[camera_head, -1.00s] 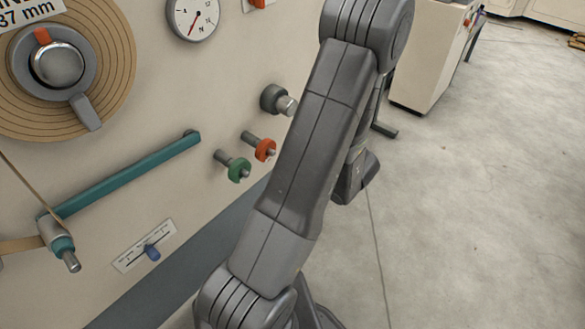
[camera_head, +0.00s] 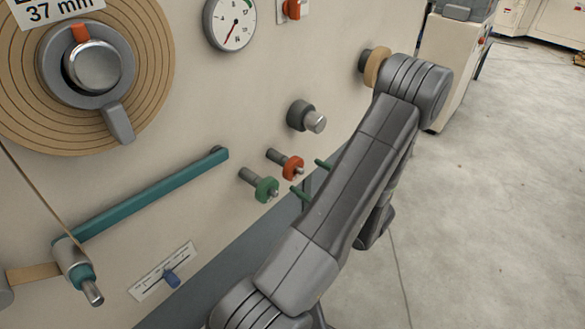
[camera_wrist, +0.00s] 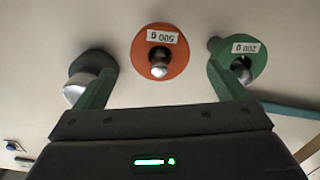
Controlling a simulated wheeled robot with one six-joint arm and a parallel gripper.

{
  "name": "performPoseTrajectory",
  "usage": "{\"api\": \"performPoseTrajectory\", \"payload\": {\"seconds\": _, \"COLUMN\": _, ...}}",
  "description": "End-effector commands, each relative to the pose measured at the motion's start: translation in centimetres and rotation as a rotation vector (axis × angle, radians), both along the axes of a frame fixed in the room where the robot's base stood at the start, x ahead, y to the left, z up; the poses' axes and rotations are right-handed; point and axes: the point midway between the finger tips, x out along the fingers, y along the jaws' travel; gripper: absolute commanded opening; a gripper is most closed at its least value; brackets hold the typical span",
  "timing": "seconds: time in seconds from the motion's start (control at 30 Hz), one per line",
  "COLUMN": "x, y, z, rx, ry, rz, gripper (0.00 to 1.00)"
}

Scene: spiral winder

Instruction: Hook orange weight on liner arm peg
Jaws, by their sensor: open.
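The orange weight (camera_head: 294,168) is a slotted ring hanging on a grey peg on the cream machine front. In the wrist view the orange weight (camera_wrist: 174,66) carries a "500 g" label and sits between my fingers, beyond their tips. My gripper (camera_head: 309,177) is open and empty, its green fingers pointing at the weight; in the wrist view my gripper (camera_wrist: 160,80) spans it without touching visibly. The teal liner arm (camera_head: 150,195) slopes down left to a roller with a metal peg (camera_head: 93,292) at its end. Nothing hangs on that peg's tip.
A green "200 g" weight (camera_head: 264,191) hangs on a peg close beside the orange one; my right finger overlaps it in the wrist view. A dark knob with a metal tip (camera_head: 315,122) is above. A slider scale (camera_head: 162,271) is below the arm. Open floor lies right.

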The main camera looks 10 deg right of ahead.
Motion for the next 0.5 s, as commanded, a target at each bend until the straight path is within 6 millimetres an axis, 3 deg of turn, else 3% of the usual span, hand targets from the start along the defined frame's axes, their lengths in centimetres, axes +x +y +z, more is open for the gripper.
{"api": "performPoseTrajectory", "payload": {"seconds": 0.5, "x": 5.2, "y": 4.1, "z": 0.0, "rx": -0.001, "ry": 0.001, "rz": 0.002, "gripper": 0.93}}
